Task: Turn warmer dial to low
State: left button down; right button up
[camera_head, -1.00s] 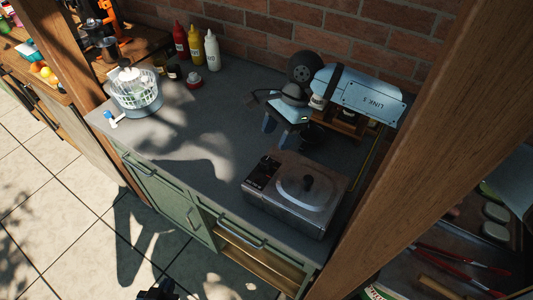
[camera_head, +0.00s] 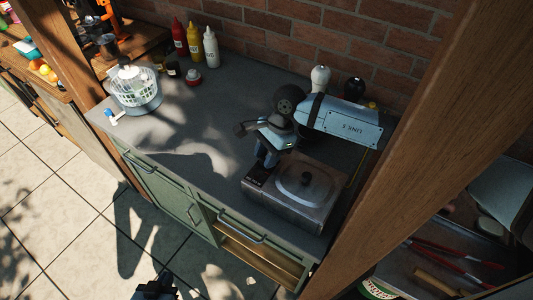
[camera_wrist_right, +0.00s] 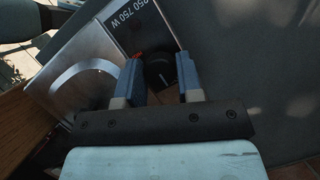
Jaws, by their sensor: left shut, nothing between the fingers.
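The warmer (camera_head: 325,215) is a metal box with a round lid and a dark control panel along its left side in the head view. Its black dial (camera_wrist_right: 158,72) shows in the right wrist view, beside the panel's "750 W" print. My right gripper (camera_head: 266,158) is over the panel, pointing down. In the right wrist view its blue fingers (camera_wrist_right: 160,75) stand apart, one on each side of the dial; contact is not clear. The dial is hidden in the head view. My left gripper (camera_head: 155,289) is a dark shape at the bottom edge, away from the warmer.
A white salad spinner (camera_head: 135,90) and red, yellow and white bottles (camera_head: 195,48) stand at the counter's far left. White and black shakers (camera_head: 319,78) stand behind my right arm. A wooden post (camera_head: 425,130) rises close on the right. The middle of the counter (camera_head: 215,120) is clear.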

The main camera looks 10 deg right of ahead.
jog(key=shift+c, duration=0.3)
jog(key=shift+f+m+t+b, duration=0.15)
jog(key=shift+m+t+b, duration=0.15)
jog(key=shift+m+b, duration=0.65)
jog(key=m+t+b, duration=0.1)
jog(key=m, duration=0.1)
jog(key=m+b, duration=0.2)
jog(key=shift+s+t+y, duration=0.1)
jog(key=shift+t+y, duration=0.2)
jog(key=shift+t, duration=0.1)
jog(key=m+b, duration=0.1)
jog(key=m, duration=0.1)
jog(key=m+t+b, duration=0.1)
jog(key=m+b, duration=0.1)
jog(key=shift+m+t, duration=0.3)
jog(key=shift+m, duration=0.05)
jog(key=shift+m+h+b, duration=0.5)
jog(key=shift+m, duration=0.1)
jog(key=shift+r, duration=0.2)
jog(key=o, duration=0.9)
jog(key=shift+s, duration=0.1)
